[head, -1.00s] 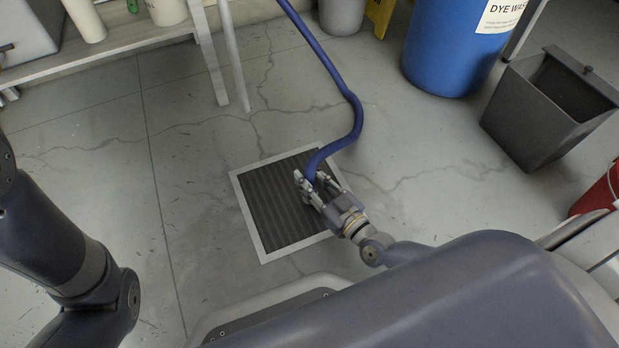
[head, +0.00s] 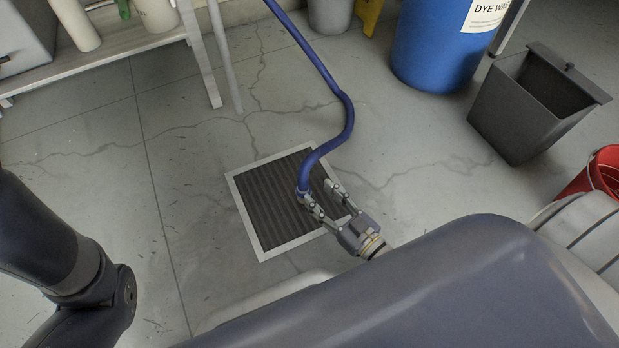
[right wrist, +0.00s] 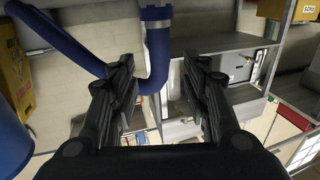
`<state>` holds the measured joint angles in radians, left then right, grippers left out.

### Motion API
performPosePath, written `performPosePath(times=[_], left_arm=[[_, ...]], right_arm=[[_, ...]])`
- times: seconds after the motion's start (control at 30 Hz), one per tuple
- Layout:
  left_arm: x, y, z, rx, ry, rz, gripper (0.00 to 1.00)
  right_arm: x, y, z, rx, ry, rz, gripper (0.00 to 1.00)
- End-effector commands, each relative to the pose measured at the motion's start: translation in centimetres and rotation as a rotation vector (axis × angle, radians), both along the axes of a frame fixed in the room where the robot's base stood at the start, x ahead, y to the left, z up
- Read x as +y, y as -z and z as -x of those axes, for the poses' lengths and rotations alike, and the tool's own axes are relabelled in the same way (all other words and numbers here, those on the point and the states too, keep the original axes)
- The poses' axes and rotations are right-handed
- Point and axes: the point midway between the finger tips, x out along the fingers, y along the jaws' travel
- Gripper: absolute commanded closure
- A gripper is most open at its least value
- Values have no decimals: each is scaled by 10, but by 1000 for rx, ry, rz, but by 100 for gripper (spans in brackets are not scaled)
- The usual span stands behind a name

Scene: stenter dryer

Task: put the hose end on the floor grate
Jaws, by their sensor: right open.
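The blue hose (head: 345,115) comes down from the top of the head view, and its end (head: 302,188) is over the dark slatted floor grate (head: 272,205) with its pale frame. My right gripper (head: 318,191) is open, its fingers spread, just to the lower right of the hose end. In the right wrist view the hose (right wrist: 155,60) shows beyond the open fingers, with its end fitting (right wrist: 155,12) at the top. I cannot tell whether a finger touches the hose. My left gripper is out of view.
A blue drum (head: 440,45), a grey open bin (head: 515,115) and a red bucket (head: 600,178) stand on the right. A bench (head: 110,45) with white containers is at the upper left. The cracked floor left of the grate is clear.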

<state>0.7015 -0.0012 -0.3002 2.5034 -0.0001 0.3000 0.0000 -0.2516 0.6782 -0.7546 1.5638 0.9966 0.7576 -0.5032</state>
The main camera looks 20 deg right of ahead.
Motion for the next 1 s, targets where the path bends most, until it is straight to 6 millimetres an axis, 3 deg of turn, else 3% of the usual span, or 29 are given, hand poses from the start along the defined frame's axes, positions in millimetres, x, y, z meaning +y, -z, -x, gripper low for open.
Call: performPosePath(times=[0.1, 0.3, 0.57, 0.67, 0.77, 0.87, 0.97, 1.0], left_arm=[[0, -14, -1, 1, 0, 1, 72], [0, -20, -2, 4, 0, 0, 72], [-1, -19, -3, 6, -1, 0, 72], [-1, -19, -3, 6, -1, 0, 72], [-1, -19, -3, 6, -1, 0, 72], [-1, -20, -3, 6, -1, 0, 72], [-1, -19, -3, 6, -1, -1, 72], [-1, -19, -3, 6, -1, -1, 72]], right_arm=[[-7, -3, 22, 3, 0, 1, 56], [-12, -1, 40, 1, 0, -1, 56], [-13, 0, 42, -2, -1, -2, 56], [-7, -9, 35, -21, -5, -14, 56], [12, -39, 10, -88, -24, -53, 56], [44, -101, -28, -217, -59, -122, 56], [78, -190, -63, -390, -109, -194, 56], [90, -229, -73, -463, -130, -218, 56]])
